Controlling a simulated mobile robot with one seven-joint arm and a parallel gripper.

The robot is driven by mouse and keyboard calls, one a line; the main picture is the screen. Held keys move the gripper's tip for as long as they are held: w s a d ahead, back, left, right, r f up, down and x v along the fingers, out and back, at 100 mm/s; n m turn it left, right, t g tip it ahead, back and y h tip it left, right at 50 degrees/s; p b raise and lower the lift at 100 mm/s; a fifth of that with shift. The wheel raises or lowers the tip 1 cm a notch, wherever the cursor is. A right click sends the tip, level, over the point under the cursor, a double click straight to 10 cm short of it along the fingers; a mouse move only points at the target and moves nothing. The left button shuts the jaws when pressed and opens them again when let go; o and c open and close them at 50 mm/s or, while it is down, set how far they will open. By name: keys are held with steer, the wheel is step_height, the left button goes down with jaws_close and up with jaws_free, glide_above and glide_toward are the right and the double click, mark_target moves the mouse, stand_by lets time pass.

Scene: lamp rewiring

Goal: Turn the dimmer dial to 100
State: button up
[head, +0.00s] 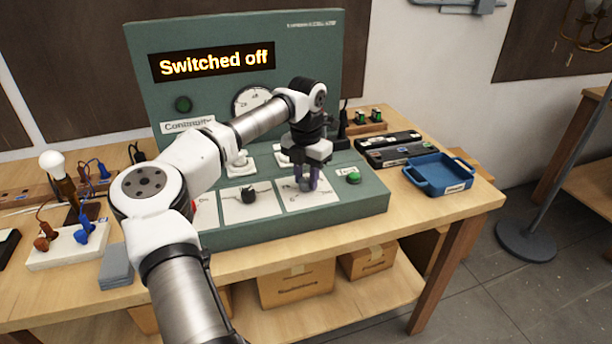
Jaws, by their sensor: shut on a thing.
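A green test bench (345,212) stands on the wooden table, and its display (211,62) reads "Switched off". My gripper (306,183) points down over the right-hand white plate (322,199) on the bench's sloped front. Its purple-grey fingers are shut on a small knob there, which I take for the dimmer dial; the fingers hide most of it. The dial's setting and scale marks cannot be read. A second white plate (235,212) to the left carries a black knob (249,195), apart from my gripper.
A green button (353,178) sits just right of my gripper. A round gauge (248,100) is partly behind my arm. A blue tray (439,173) and black cases (388,147) stand at right. A lamp with a white bulb (52,163) stands at left.

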mark_target(306, 180)
steer(key=m, duration=0.5)
steer(key=shift+r+m, duration=0.1)
steer(key=shift+m, duration=0.2)
steer(key=m+p, duration=0.1)
steer(key=m, duration=0.4)
steer(key=shift+m, duration=0.3)
steer(key=m, duration=0.5)
steer(key=shift+s+p, duration=0.1)
steer(key=shift+p, duration=0.2)
steer(key=shift+m, duration=2.4)
steer(key=o, duration=1)
step_height(306, 180, up, 14)
steer(key=shift+s+f+b, duration=0.1)
steer(key=shift+b, duration=1.05)
